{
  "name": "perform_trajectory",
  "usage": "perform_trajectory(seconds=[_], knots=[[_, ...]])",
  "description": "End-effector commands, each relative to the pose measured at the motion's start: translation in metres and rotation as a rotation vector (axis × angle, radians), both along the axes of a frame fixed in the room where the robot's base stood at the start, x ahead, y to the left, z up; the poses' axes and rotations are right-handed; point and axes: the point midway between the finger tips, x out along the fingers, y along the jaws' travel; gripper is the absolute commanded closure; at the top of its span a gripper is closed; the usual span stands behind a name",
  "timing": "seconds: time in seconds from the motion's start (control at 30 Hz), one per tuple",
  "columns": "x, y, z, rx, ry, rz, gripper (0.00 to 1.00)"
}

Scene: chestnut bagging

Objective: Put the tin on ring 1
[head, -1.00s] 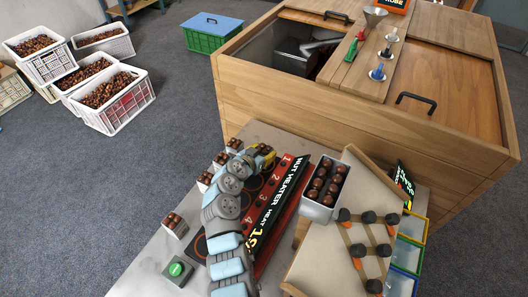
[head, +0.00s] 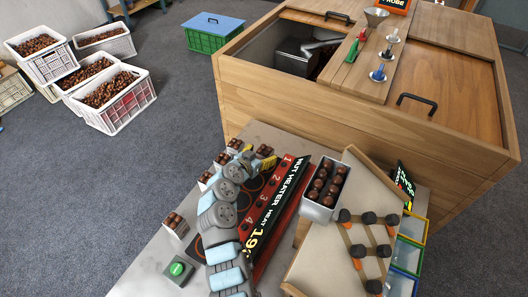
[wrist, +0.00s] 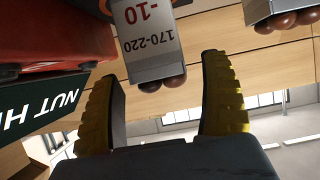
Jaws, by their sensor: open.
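My gripper (head: 257,153) is at the far end of the nut heater, its yellow fingers partly hidden by my arm in the head view. In the wrist view my gripper (wrist: 160,75) is open, with a pale metal tin (wrist: 152,45) between and beyond the fingertips. That tin is labelled "-10" and "170-220", and brown chestnuts show at its edge. I cannot tell whether the fingers touch it. The nut heater (head: 268,210) is red and black, with ring numbers 1 to 4; 1 is at the far end. My arm hides part of the rings.
Several small chestnut tins stand along the heater's left side, one (head: 175,224) near the green button (head: 177,269). A larger chestnut-filled tin (head: 319,210) stands right of the heater. Another tin (wrist: 258,12) shows at the wrist view's upper right. The wooden cabinet (head: 300,105) stands behind.

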Motion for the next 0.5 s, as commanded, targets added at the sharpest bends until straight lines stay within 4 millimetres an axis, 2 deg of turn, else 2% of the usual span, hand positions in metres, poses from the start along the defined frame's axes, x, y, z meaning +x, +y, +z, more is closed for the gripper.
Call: perform_trajectory(seconds=[0.5], knots=[[-0.047,0.028,0.025,0.001,0.002,0.002,0.21]])
